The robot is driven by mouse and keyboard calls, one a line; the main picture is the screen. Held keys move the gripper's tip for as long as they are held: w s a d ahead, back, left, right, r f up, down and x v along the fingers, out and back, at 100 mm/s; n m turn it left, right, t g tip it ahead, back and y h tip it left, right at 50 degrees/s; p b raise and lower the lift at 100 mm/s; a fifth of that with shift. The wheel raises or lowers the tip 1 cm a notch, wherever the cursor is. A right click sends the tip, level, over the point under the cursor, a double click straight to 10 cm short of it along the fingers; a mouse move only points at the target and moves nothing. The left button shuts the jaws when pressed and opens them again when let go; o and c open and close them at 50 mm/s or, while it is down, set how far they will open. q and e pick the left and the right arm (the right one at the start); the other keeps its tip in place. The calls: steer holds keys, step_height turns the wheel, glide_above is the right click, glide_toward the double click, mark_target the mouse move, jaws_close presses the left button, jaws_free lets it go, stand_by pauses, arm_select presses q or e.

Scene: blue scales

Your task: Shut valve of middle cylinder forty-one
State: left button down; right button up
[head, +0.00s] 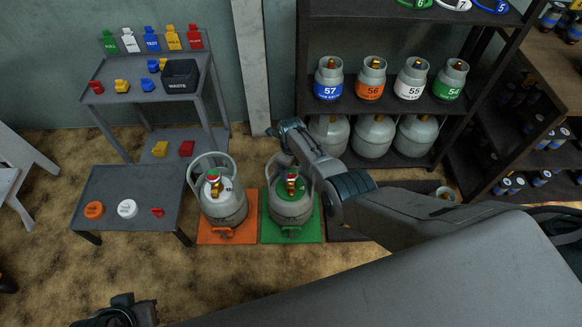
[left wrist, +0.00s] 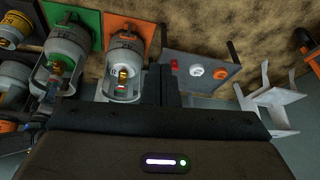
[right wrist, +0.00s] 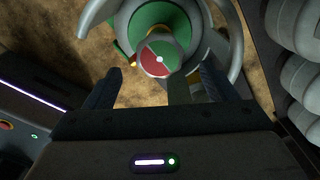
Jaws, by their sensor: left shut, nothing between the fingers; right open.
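The middle cylinder (head: 291,207) is grey with a green top and stands upright on a green mat (head: 309,230). Its collar surrounds a brass valve under a red, white and green dial (head: 291,178). In the right wrist view the dial (right wrist: 160,58) faces the camera, red on the left and green on the right. My right gripper (head: 283,135) is open at the cylinder's collar, with one finger either side of the dial in its wrist view; contact cannot be told. The number is not readable. My left gripper (left wrist: 168,73) is shut and empty, away from the cylinders.
A cylinder (head: 222,205) on an orange mat stands close on the left. A low table (head: 128,184) holds round tags. A shelf (head: 400,100) of cylinders stands behind. Carpet is clear in front.

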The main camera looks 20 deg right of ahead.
mark_target(291, 174)
step_height(291, 174, up, 2)
steer(key=shift+r+p, duration=0.1)
steer(key=shift+p, duration=0.2)
arm_select(q)
steer(key=shift+g+y, duration=0.3)
steer(key=shift+g, duration=0.6)
steer(key=shift+w+a+f+p, duration=0.1)
steer(key=shift+a+f+p, duration=0.2)
steer(key=shift+f, duration=0.5)
steer(key=shift+a+f+p, duration=0.25)
steer(key=shift+f+p, duration=0.05)
steer(key=shift+f, duration=0.55)
steer(key=shift+w+a+f+p, duration=0.1)
steer(key=shift+a+f+p, duration=0.2)
steer(key=shift+f, duration=0.5)
arm_select(e)
steer(key=shift+r, duration=2.45)
